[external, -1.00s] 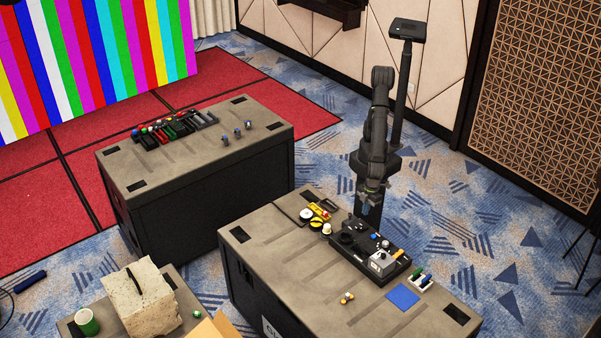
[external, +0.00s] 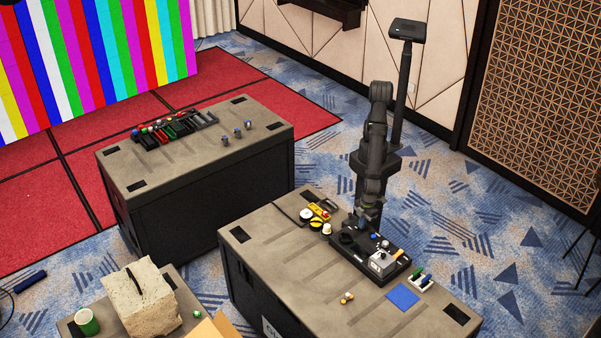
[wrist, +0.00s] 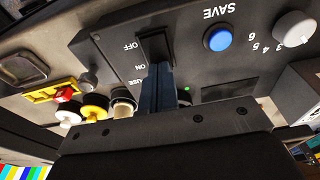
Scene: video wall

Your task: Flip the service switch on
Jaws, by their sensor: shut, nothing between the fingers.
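The switch (wrist: 155,45) is a black rocker on a dark control panel (wrist: 190,65), with upside-down OFF and ON labels beside it in the wrist view. My gripper (wrist: 157,68) has its blue-grey fingers shut with nothing between them. The fingertips are at the ON end of the rocker and overlap its edge; I cannot tell if they touch it. The lower part of the switch's surround is hidden behind the fingers. In the external view my gripper (external: 363,220) is low over the far side of the control panel (external: 352,250), where the switch is too small to make out.
A blue SAVE button (wrist: 218,38) and a white numbered knob (wrist: 293,27) sit close by on the panel. A small green light (wrist: 187,89) shows beside the fingers. Yellow, red and white buttons stand at the left. A blue square (external: 403,297) lies on the case top.

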